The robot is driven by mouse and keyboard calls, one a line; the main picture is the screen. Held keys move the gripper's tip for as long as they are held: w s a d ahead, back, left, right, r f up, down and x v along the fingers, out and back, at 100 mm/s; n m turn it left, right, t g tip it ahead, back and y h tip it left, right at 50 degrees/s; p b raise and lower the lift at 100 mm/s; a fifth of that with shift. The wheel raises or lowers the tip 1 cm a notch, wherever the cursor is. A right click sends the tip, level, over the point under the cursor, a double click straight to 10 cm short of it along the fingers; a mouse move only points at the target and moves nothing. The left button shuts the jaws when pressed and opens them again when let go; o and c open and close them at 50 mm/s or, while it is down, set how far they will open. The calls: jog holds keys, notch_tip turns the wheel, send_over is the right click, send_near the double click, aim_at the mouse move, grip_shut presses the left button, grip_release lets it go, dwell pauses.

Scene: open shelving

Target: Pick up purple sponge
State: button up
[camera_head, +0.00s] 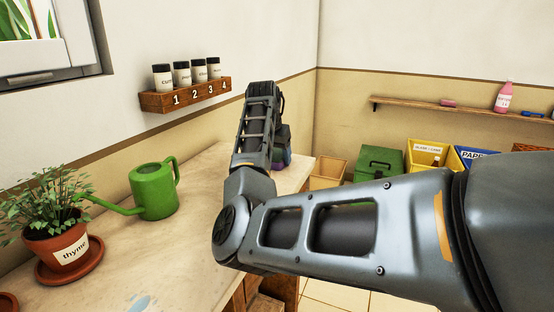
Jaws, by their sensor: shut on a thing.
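My arm reaches over the far end of the counter, and my gripper (282,148) points down there, mostly hidden behind my own arm links. A small patch of purple, the purple sponge (288,157), shows at the gripper's lower end. My gripper is shut on it. Most of the sponge and the fingertips are hidden, so I cannot tell whether the sponge touches the counter.
A green watering can (154,192) and a potted thyme plant (58,250) stand on the counter (170,255) at left. A wall rack (187,96) holds several jars. A wall shelf (455,109) holds a pink bottle (503,98). Bins, one green (378,164), stand below.

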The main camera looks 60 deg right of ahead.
aim_at(280, 151)
jog(key=shift+r, duration=0.5)
jog(key=r, duration=0.3)
jog(key=shift+s+d+r, duration=0.2)
jog(key=shift+d+r, duration=0.05)
jog(key=shift+r, duration=0.05)
jog(key=s+d+r, duration=0.2)
jog(key=s, duration=0.1)
jog(key=s+d+r, duration=0.2)
jog(key=s, duration=0.1)
jog(key=s+d+r, duration=0.2)
jog(key=s, duration=0.1)
jog(key=shift+d+r+p, duration=0.25)
jog(key=shift+p, duration=0.15)
jog(key=o, duration=0.4)
jog(key=shift+c, duration=0.2)
jog(key=c, duration=0.3)
